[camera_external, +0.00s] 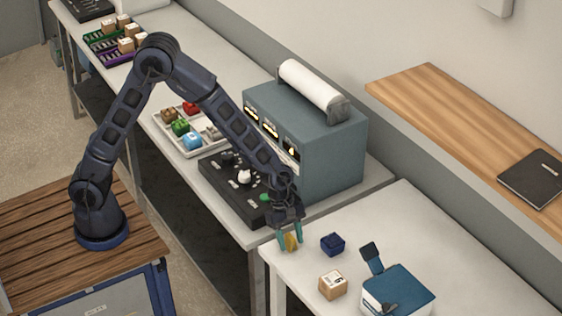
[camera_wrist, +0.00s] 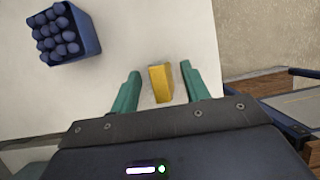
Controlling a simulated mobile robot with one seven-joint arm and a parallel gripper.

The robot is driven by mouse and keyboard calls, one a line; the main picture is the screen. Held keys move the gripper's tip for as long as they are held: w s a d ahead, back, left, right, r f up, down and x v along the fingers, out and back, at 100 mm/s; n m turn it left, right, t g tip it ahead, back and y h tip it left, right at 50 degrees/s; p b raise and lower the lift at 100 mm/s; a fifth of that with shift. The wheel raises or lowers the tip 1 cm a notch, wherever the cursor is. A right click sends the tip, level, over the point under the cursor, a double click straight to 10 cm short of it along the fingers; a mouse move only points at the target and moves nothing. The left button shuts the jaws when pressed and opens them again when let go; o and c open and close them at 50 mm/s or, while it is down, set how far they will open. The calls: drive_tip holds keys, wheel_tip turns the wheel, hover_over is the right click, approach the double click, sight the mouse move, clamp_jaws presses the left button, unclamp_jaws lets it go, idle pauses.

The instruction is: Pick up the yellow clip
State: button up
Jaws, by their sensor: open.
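The yellow clip (camera_wrist: 160,84) is a small yellow block-like piece on the white table, near its edge. In the wrist view it lies between the two green fingers of my gripper (camera_wrist: 158,90), with gaps on both sides. In the external view the clip (camera_external: 291,242) shows at the fingertips of my gripper (camera_external: 289,238), close to the table's left corner. My gripper is open and points down. I cannot tell the exact height of the fingertips above the table.
A dark blue studded block (camera_external: 332,244) stands right of my gripper; it also shows in the wrist view (camera_wrist: 64,34). A cardboard box (camera_external: 333,285) and a blue-topped box (camera_external: 398,292) are nearer the front. A black control panel (camera_external: 235,184) and grey-blue machine (camera_external: 320,150) stand behind.

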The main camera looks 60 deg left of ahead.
clamp_jaws()
drive_tip(key=shift+r, duration=0.1)
